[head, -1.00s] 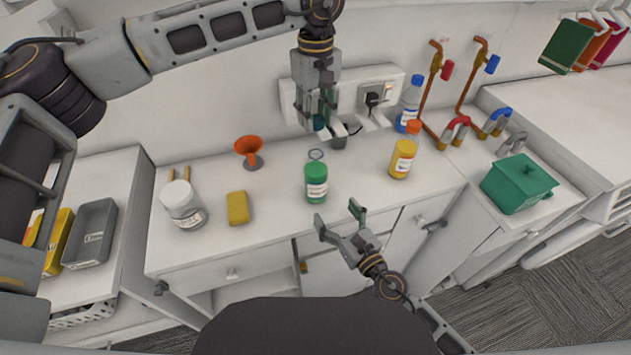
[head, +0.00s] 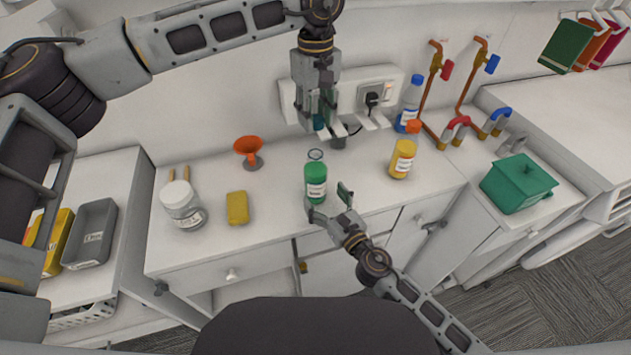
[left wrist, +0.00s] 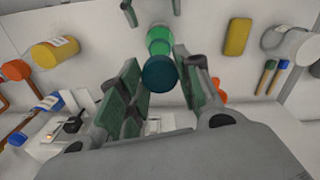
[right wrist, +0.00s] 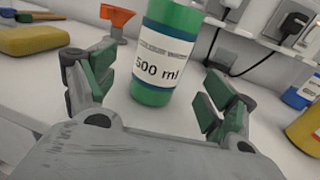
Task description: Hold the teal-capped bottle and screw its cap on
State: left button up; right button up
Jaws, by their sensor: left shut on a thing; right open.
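The green bottle (head: 316,184) with a white label stands upright on the counter, its neck uncapped. It also shows in the right wrist view (right wrist: 166,50) and, partly behind the cap, in the left wrist view (left wrist: 159,40). My left gripper (head: 322,118) is shut on the dark teal cap (left wrist: 158,73) and holds it above the counter, higher than the bottle and apart from it. My right gripper (head: 328,197) is open at the counter's front edge. In the right wrist view its fingers (right wrist: 160,88) spread to either side of the bottle, which stands just ahead, apart from them.
A yellow bottle (head: 402,160) and a blue-capped bottle (head: 409,105) stand to the right. A yellow sponge (head: 237,208), a white jar (head: 182,205) and an orange funnel (head: 248,148) are to the left. A wall socket panel (head: 350,92) is behind my left gripper.

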aim_at(315, 148)
jog(key=shift+x, duration=2.65)
jog(key=c, duration=1.5)
pick_arm(q)
jog(key=shift+f, duration=2.5)
pick_arm(e)
jog(key=shift+c, duration=0.2)
pick_arm(q)
jog(key=shift+f, duration=0.1)
jog(key=shift+f, duration=0.75)
jog(key=shift+f, duration=0.6)
